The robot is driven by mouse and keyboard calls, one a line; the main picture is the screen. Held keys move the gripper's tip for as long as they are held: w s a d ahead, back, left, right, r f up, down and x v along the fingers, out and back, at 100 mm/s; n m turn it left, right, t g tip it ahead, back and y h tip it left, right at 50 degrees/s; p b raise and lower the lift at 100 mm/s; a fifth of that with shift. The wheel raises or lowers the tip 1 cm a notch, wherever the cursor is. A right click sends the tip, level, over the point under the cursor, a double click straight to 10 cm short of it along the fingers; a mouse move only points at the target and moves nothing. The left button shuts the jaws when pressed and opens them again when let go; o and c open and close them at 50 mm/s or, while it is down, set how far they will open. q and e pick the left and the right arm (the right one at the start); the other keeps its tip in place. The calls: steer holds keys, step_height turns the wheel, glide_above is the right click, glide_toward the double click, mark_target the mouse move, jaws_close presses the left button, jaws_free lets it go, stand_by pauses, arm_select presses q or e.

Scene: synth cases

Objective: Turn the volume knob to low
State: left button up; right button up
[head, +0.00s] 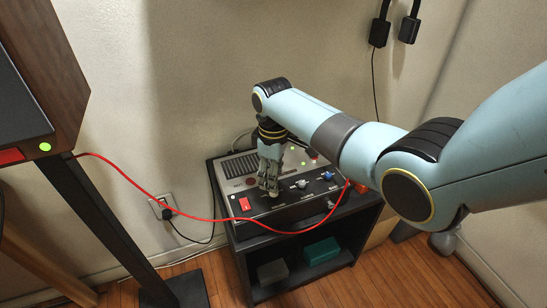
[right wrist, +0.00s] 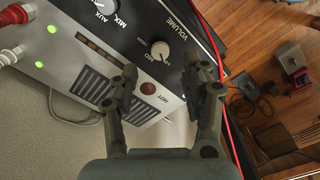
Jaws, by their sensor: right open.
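The volume knob (right wrist: 160,50) is a small pale knob on the dark front strip of a grey device (head: 285,208), below the printed word VOLUME. LO, MID and HIGH marks sit around it; I cannot tell where its pointer stands. My right gripper (right wrist: 168,82) is open and empty, its two fingers apart just short of the knob in the right wrist view. In the head view the right gripper (head: 269,187) reaches down over the device's front left, and its fingers largely hide the volume knob there. My left gripper is not in view.
A red switch (head: 245,204) is at the left. A red cable (head: 180,212) crosses the front. A dark round spot marked HOT (right wrist: 148,88) lies near the vents.

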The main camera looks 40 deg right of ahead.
step_height(320, 180, up, 7)
steer(key=shift+f, duration=0.2)
stand_by(0.4)
